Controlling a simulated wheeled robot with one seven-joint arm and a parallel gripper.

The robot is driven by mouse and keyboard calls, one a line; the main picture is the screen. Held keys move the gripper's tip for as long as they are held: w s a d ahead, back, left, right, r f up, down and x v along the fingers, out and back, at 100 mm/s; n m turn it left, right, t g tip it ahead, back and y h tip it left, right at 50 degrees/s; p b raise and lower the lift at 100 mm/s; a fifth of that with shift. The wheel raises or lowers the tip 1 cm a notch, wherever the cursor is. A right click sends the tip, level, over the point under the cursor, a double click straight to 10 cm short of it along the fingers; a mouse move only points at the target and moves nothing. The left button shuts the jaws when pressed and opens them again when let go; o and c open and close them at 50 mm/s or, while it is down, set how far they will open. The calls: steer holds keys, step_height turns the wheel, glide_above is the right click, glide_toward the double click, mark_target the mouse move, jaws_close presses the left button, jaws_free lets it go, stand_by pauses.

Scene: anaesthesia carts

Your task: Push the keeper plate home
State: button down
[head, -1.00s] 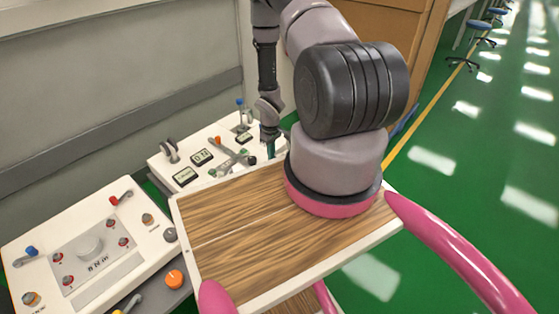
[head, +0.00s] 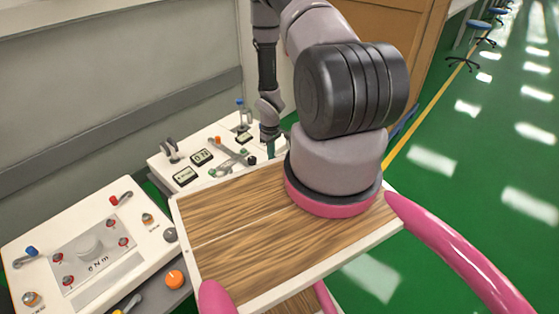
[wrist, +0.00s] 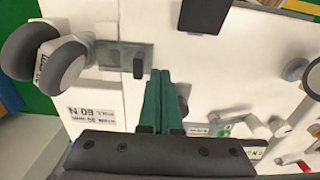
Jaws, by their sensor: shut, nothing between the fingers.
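In the wrist view, a grey metal plate (wrist: 112,54), which looks like the keeper plate, lies flat on the white cart top (wrist: 250,65). A small dark peg (wrist: 138,67) stands near its right end. My gripper (wrist: 161,74) has its two green fingers together and empty. The fingertips are just right of the plate's end and the peg; I cannot tell whether they touch. In the head view, my gripper (head: 271,151) is small and partly hidden at the right side of the far cart top, and I cannot make out the plate there.
Grey rounded knobs (wrist: 62,65) stand at the plate's left end. A dark block (wrist: 203,14) is beyond the fingertips. The far cart (head: 215,130) carries displays, levers and a bottle (head: 240,104). A second white panel (head: 60,240) and a wood-topped surface (head: 240,250) are nearer.

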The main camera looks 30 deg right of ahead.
stand_by(0.4)
steer(key=shift+f, duration=2.3)
steer(key=shift+w+d, duration=0.1)
steer(key=shift+d, duration=0.15)
